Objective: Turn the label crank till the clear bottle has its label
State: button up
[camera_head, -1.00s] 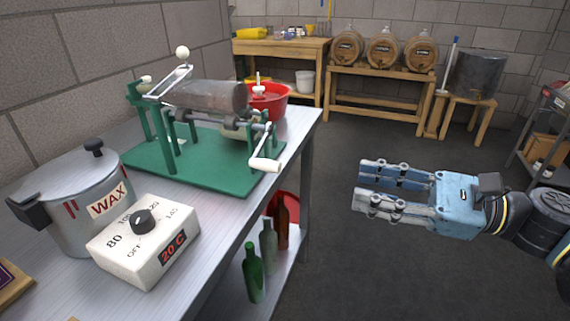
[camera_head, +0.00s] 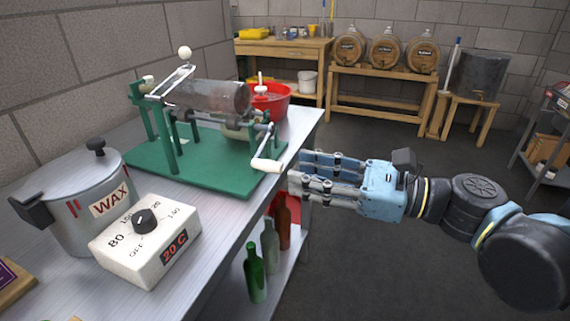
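The green labelling machine (camera_head: 200,160) stands on the metal bench. The clear bottle (camera_head: 208,95) lies on its side across the machine's rollers, under a wire arm with a white ball. I see no label on the side facing me. The label crank (camera_head: 265,148) is at the machine's right front, with its white handle (camera_head: 267,166) low and over the bench edge. My gripper (camera_head: 296,180) is to the right of the handle, pointing left at it, close by in the picture. Its fingers are apart and nothing shows between them. Any contact with the handle is unclear.
A wax pot (camera_head: 88,190) and a white heater control box (camera_head: 146,240) reading 20 C stand at the bench's near left. A red bowl (camera_head: 270,104) is behind the machine. Several bottles (camera_head: 270,246) stand on the shelf below. The floor to the right is open.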

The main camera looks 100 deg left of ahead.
aim_at(278, 167)
jog(key=shift+x, duration=3)
grip_shut()
